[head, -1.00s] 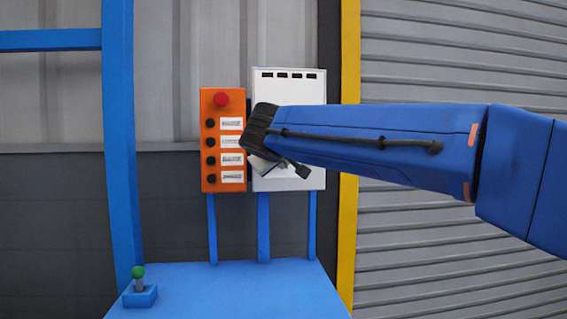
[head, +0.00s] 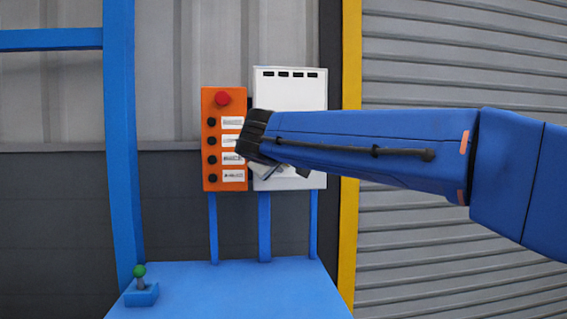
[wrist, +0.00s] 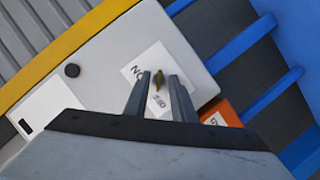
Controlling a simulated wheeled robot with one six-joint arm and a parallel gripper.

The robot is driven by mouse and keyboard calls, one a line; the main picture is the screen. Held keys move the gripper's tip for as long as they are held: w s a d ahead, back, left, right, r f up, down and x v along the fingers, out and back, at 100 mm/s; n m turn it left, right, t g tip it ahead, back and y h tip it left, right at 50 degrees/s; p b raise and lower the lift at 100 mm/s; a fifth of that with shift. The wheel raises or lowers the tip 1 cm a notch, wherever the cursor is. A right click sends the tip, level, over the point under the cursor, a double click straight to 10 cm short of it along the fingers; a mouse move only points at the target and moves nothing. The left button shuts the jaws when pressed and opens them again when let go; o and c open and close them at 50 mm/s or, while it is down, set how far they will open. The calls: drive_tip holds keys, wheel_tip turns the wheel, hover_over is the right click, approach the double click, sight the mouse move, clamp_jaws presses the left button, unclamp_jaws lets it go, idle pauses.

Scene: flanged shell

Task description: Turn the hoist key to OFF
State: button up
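The hoist key (wrist: 158,79) is a small brass-coloured key on a white label on the white box (head: 300,100). In the wrist view, "ON" is printed to the left of the key and what looks like "OFF" below it. I cannot tell which one the key points to. My gripper (wrist: 158,82) is open, with one finger on each side of the key and a visible gap to it. Whether the fingers reach far enough to surround it is unclear. In the head view my arm hides the key, and the gripper shows only partly below the wrist.
A blue table (head: 240,285) with a green-topped lever (head: 139,271) is below. A yellow post (head: 350,220) is to the right.

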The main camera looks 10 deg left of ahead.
drive_tip(key=shift+s+r, duration=0.1)
drive_tip(key=d+v, duration=0.1)
drive_tip(key=v, duration=1.6)
drive_tip(key=shift+a, duration=0.45)
drive_tip(key=shift+s, duration=0.1)
drive_tip(key=s+d+f+m+g+h, duration=0.1)
drive_tip(key=s+d+f+m+g, duration=0.15)
drive_tip(key=d+f, duration=1)
drive_tip(key=s+d+f+m+g+h, duration=0.1)
drive_tip(key=d+f+g, duration=0.3)
drive_tip(key=d+f, duration=0.85)
drive_tip(key=s+d+f+m+g+y, duration=0.1)
drive_tip(key=s+d+f+m, duration=0.1)
drive_tip(key=s+d+f, duration=0.4)
drive_tip(key=s+d+f+m+g+y, duration=0.1)
drive_tip(key=s+d+f+m+g, duration=0.1)
drive_tip(key=s+d+f, duration=0.5)
drive_tip(key=s+f+m, duration=0.1)
drive_tip(key=s+f, duration=0.4)
drive_tip(key=f, duration=0.2)
drive_tip(key=shift+s+f+y, duration=0.2)
drive_tip(key=shift+f+y, duration=0.15)
drive_tip(key=shift+y, duration=0.05)
drive_tip(key=shift+g, duration=0.25)
